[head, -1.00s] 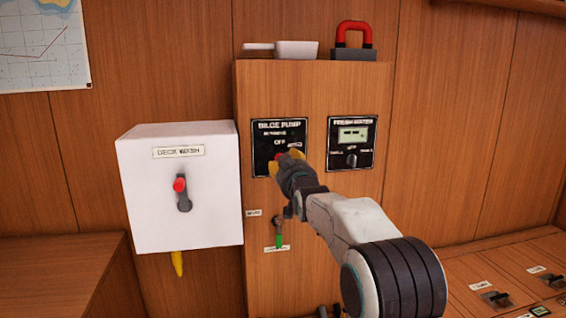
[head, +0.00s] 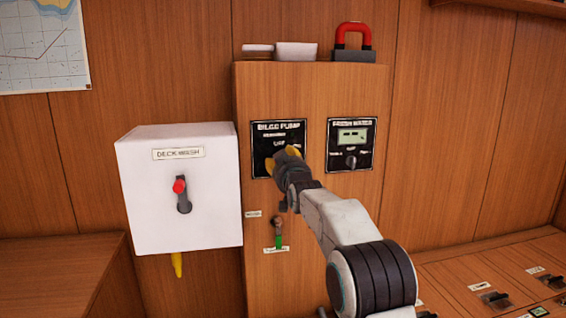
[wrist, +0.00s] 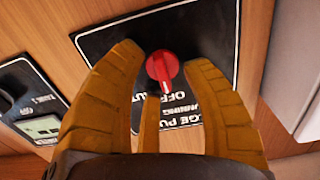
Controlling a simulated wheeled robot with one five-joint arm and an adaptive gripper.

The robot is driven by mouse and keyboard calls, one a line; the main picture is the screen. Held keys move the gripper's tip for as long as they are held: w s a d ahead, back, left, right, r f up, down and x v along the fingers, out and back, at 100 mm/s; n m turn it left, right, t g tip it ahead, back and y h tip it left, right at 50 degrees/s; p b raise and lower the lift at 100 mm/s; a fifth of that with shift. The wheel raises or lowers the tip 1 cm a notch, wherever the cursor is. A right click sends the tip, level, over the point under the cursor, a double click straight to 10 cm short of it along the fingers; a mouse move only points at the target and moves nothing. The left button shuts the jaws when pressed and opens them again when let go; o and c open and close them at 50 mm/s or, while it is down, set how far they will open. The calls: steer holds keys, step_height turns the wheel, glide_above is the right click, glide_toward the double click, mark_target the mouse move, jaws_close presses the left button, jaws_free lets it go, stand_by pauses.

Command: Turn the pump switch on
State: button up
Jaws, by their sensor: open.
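The black BILGE PUMP panel (head: 263,138) is on the front of the wooden cabinet, and my gripper (head: 284,158) is in front of its lower right part. In the head view my gripper hides the panel's knob. In the wrist view the red rotary knob (wrist: 162,68) shows on the black panel (wrist: 204,30), between the tips of my yellow-brown fingers. My gripper (wrist: 163,62) is open, with a finger on either side of the knob and gaps visible. I cannot tell whether any finger touches it.
The FRESH WATER panel (head: 352,138), with a small display and dark knob, is just right. A white DECK WASH box (head: 150,215) with a red-tipped lever (head: 180,187) juts out on the left.

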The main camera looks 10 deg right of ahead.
jaws_close()
steer(key=shift+m, duration=0.4)
steer(key=shift+f+m+b, duration=0.2)
steer(key=shift+m+b, duration=0.45)
steer(key=shift+m, duration=3.65)
steer(key=shift+f+m+b, duration=0.15)
steer(key=shift+m+b, duration=0.45)
steer(key=shift+m, duration=3.7)
jaws_free()
